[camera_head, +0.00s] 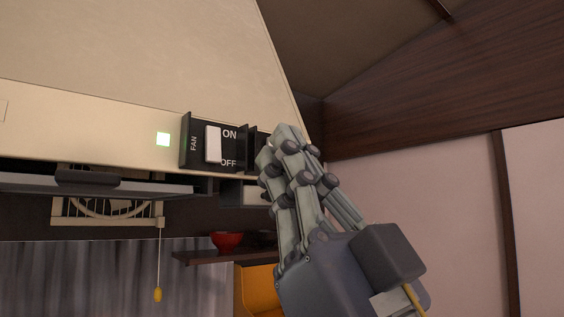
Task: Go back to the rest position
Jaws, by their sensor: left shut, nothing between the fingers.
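My left gripper (287,142) is shut and empty, its fingers together and pointing up. Its fingertips are in front of the right end of the black switch panel (188,125) on the cream hood, and hide part of it. I cannot tell whether they touch the panel. A white rocker switch (213,145) labelled FAN, with ON above and OFF below, sits on the panel. My right gripper is not in view.
The cream hood (120,60) fills the upper left. Below are a pull cord with a yellow knob (157,295) and a red bowl (227,241) on a dark shelf (195,256). A pale wall (430,220) with dark wood trim stands at the right.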

